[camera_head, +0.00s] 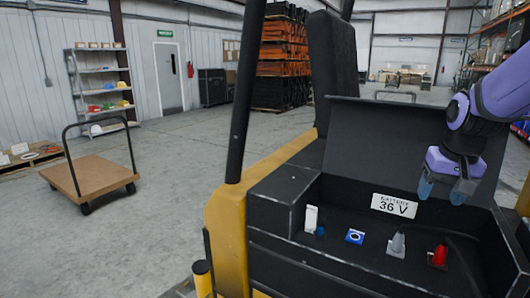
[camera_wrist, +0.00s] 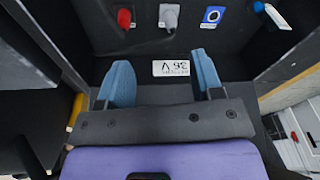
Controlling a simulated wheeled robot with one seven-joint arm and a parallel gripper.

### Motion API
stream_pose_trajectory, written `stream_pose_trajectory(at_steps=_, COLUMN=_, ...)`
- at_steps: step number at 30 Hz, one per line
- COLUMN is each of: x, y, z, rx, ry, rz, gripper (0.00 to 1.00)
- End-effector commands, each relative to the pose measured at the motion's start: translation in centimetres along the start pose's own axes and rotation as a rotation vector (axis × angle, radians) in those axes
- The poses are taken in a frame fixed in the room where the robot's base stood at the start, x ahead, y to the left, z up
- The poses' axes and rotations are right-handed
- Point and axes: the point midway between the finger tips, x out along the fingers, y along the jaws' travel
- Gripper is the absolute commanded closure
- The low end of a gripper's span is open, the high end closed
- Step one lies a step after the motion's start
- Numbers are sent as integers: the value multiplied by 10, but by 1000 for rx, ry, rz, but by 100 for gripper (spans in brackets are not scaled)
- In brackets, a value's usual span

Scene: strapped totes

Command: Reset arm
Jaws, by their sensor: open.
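My gripper (camera_head: 446,188) hangs at the right of the head view, above the open battery compartment of a yellow and black forklift. Its two blue fingers are apart with nothing between them. In the wrist view my gripper (camera_wrist: 160,82) is also open and empty, with the "BATTERY 36 V" label (camera_wrist: 171,68) seen upside down beyond the fingers. The same label (camera_head: 394,205) stands on the compartment's back wall in the head view, left of my gripper. No finger visibly touches anything.
On the compartment panel are a red plug (camera_head: 439,256), a grey plug (camera_head: 397,243), a blue round-marked switch (camera_head: 355,237) and a white handle (camera_head: 311,219). The raised lid (camera_head: 385,135) stands behind. A flat cart (camera_head: 90,174) is on open floor at left.

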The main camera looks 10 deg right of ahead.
Motion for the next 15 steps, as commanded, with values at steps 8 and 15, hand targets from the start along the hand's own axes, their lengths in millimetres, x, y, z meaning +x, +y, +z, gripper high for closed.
stream_pose_trajectory(at_steps=8, x=-55, y=-37, z=60, rx=-159, ry=110, rz=-39, gripper=40)
stream_pose_trajectory(at_steps=15, x=-86, y=-54, z=116, rx=-288, ry=201, rz=-64, gripper=40)
